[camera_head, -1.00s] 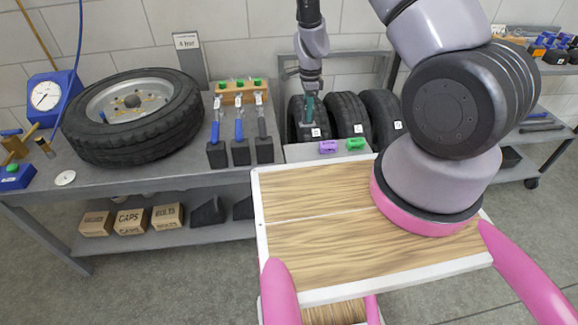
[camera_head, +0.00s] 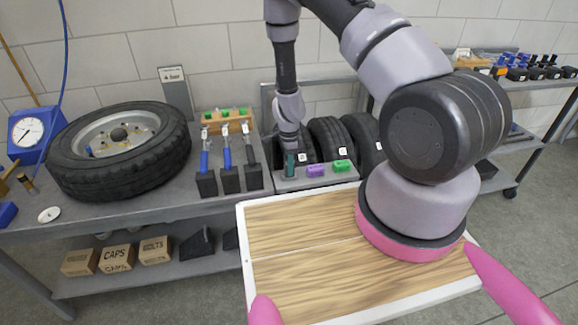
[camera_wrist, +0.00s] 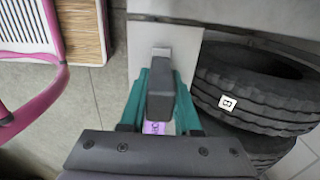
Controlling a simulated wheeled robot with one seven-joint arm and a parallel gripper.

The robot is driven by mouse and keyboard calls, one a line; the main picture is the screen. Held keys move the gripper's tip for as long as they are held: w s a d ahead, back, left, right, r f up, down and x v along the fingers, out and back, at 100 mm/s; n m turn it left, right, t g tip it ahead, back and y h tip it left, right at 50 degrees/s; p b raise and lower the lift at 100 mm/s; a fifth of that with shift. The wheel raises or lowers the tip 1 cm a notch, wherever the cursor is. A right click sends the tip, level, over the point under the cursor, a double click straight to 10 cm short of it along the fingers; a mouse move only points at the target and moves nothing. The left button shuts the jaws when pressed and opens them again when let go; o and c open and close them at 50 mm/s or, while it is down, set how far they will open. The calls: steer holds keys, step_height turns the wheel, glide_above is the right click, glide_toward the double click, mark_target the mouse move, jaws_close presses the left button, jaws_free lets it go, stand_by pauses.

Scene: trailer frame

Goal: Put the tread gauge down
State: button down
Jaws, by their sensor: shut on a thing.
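The tread gauge (camera_wrist: 160,95) appears as a dark grey block with a light grey tip in the wrist view. My gripper (camera_wrist: 161,76) is shut on it, with a teal finger on each side. In the head view my gripper (camera_head: 290,172) points down at the left end of a low grey ledge (camera_head: 288,185), left of a purple block. The gauge is hard to make out there, hidden by the fingers. Whether its lower end touches the ledge I cannot tell.
The purple block (camera_head: 316,170) and a green block (camera_head: 342,166) lie on the ledge. Tires (camera_head: 328,137) stand behind it. A bench at left bears a wheel (camera_head: 118,150) and upright tools in dark holders (camera_head: 230,179). My wooden tray lies in front.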

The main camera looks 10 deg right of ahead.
steer(key=c, duration=0.6)
jaws_free()
step_height(320, 180, up, 12)
steer(key=shift+r, duration=0.15)
